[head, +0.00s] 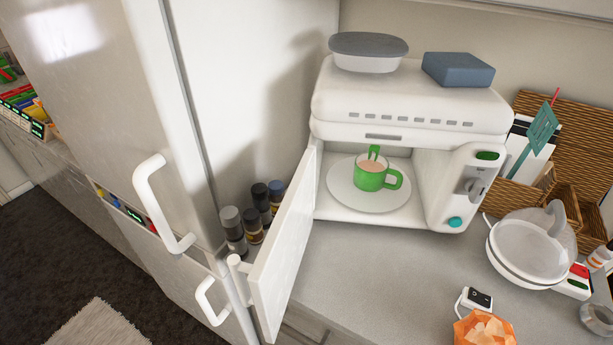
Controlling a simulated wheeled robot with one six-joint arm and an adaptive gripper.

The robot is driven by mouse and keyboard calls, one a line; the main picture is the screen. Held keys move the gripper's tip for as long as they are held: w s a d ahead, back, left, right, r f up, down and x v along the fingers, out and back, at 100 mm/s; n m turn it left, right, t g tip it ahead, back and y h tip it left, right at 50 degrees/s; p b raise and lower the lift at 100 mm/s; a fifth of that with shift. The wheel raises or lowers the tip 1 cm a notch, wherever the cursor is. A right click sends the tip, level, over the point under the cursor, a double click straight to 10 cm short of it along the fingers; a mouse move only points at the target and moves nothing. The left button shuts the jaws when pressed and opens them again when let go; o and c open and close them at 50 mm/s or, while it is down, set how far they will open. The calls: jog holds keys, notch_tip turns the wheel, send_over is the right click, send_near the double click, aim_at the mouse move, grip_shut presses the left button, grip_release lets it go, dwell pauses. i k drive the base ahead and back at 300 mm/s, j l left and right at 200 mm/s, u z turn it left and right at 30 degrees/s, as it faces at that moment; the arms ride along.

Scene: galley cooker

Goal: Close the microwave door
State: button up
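The white microwave (408,108) stands on the grey counter with its front facing me. Its door (284,248) is hinged on the left and stands wide open, swung out towards me past the counter's front edge. The door handle (238,266) shows on the door's left side near its outer edge. Inside, a green mug (370,180) with a brownish drink and a green spoon or similar item in it sits on the round turntable (352,199). My gripper is not in view.
A lidded container (368,52) and a blue-grey box (457,70) lie on top of the microwave. Several jars (254,225) stand behind the door beside the tall white fridge (120,100). A kettle (528,248), a socket block (476,299) and an orange faceted object (484,329) are at right. The counter (390,270) before the microwave is clear.

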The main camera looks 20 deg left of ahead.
aim_at(271, 278)
jog(key=i+j+u, duration=0.5)
jog(key=u, duration=0.35)
jog(key=i, duration=0.1)
